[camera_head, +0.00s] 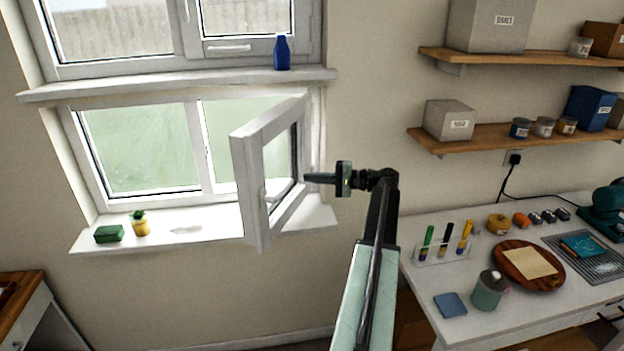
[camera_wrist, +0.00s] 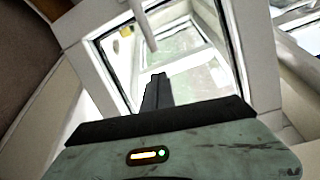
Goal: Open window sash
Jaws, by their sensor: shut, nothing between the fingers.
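The white window sash (camera_head: 252,190) of the lower window stands swung out into the room, at an angle to its frame (camera_head: 205,195). My gripper (camera_head: 308,178) is shut and empty, pointing left at the sash's right side. In the head view its tip is close to the sash; I cannot tell whether it touches. In the wrist view the shut fingers (camera_wrist: 157,88) lie in front of the sash (camera_wrist: 258,60) and its glass. A white bar (camera_wrist: 143,25), perhaps the handle, shows above the fingertips.
A green block (camera_head: 109,234) and a small yellow pot (camera_head: 139,223) stand on the lower sill (camera_head: 160,240). A blue bottle (camera_head: 282,52) stands on the upper sill. Wooden shelves (camera_head: 480,139) and a cluttered white worktop (camera_head: 425,275) are at right. The wall below the sill is clear.

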